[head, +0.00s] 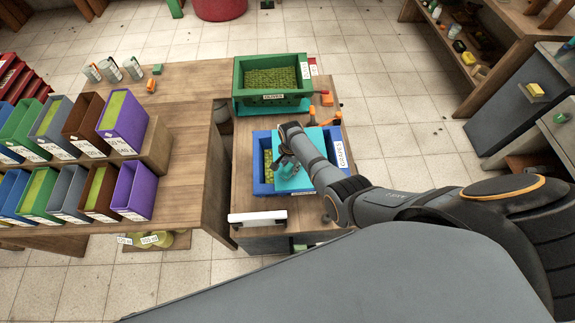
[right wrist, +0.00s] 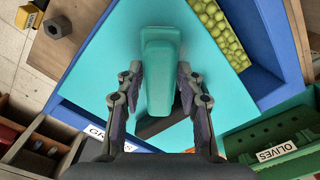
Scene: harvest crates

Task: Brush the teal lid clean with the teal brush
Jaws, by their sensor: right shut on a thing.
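The teal lid (head: 294,181) lies askew on the blue crate (head: 262,180), which has a GRAPES label. The lid also shows in the right wrist view (right wrist: 105,70). My right gripper (head: 283,162) is above the lid. In the right wrist view, my right gripper (right wrist: 158,88) is shut on the teal brush (right wrist: 160,60), with a finger on each side of it. The brush is mostly hidden by the gripper and arm in the head view. I cannot tell whether its underside touches the lid. My left gripper is not in view.
A green crate (head: 240,98) labelled OLIVES stands behind the blue crate on the same bench. Green fruit (right wrist: 220,30) shows beside the lid. Small orange items lie near the green crate. Colourful bins (head: 122,120) fill the left table. Shelves stand at the right.

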